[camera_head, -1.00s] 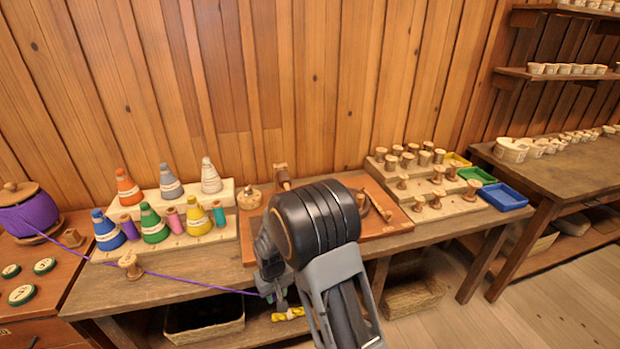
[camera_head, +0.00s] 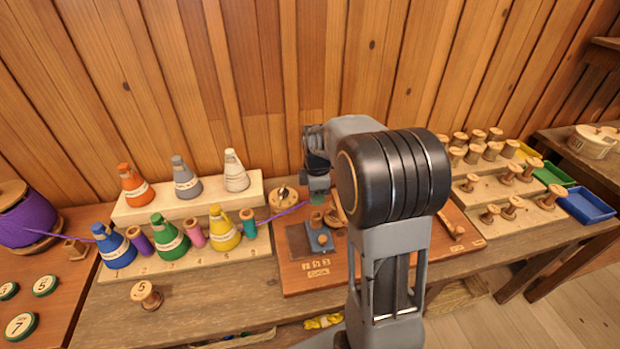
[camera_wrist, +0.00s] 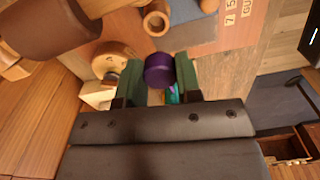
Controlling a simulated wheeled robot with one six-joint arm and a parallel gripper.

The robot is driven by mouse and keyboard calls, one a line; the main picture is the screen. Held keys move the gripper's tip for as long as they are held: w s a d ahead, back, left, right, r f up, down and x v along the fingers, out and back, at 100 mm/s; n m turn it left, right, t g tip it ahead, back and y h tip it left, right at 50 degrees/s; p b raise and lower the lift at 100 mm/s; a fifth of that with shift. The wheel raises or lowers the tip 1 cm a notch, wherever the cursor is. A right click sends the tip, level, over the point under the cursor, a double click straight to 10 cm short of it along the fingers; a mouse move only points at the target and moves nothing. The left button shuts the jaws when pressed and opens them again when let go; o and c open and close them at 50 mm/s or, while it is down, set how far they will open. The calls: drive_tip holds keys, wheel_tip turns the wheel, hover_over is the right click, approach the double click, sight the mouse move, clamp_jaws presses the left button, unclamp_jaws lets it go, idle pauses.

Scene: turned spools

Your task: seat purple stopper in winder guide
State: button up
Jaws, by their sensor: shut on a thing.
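My gripper shows in the wrist view (camera_wrist: 160,85), its green pads shut on a purple stopper (camera_wrist: 158,68), a short dark-purple cylinder. In the head view my gripper (camera_head: 318,190) points down above the back of the winder board; the stopper cannot be made out there. A round pale wooden piece with a dark hole, perhaps the winder guide (camera_head: 283,198), stands just left of my gripper. It seems to show in the wrist view (camera_wrist: 113,60), left of the stopper and apart from it. Purple thread (camera_head: 285,212) runs up toward my gripper.
The winder board (camera_head: 300,282) carries a blue-grey block (camera_head: 320,238) with a wooden peg. Coloured cones (camera_head: 222,230) stand close on the left. Stepped racks of wooden spools (camera_head: 510,205) are on the right. A large purple spool (camera_head: 28,220) feeds the thread. The plank wall is close behind.

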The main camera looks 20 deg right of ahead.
drive_tip(key=shift+w+d, duration=0.1)
drive_tip(key=shift+w, duration=0.15)
drive_tip(key=shift+d+f+b, duration=0.15)
drive_tip(key=shift+f+b, duration=1.9)
drive_tip(key=shift+f, duration=0.45)
drive_tip(key=shift+s+f, duration=0.1)
drive_tip(key=shift+f, duration=0.1)
drive_tip(key=shift+f+b, duration=0.7)
drive_tip(key=shift+f, duration=0.25)
drive_tip(key=o, duration=1.4)
drive_tip(key=shift+r, duration=0.1)
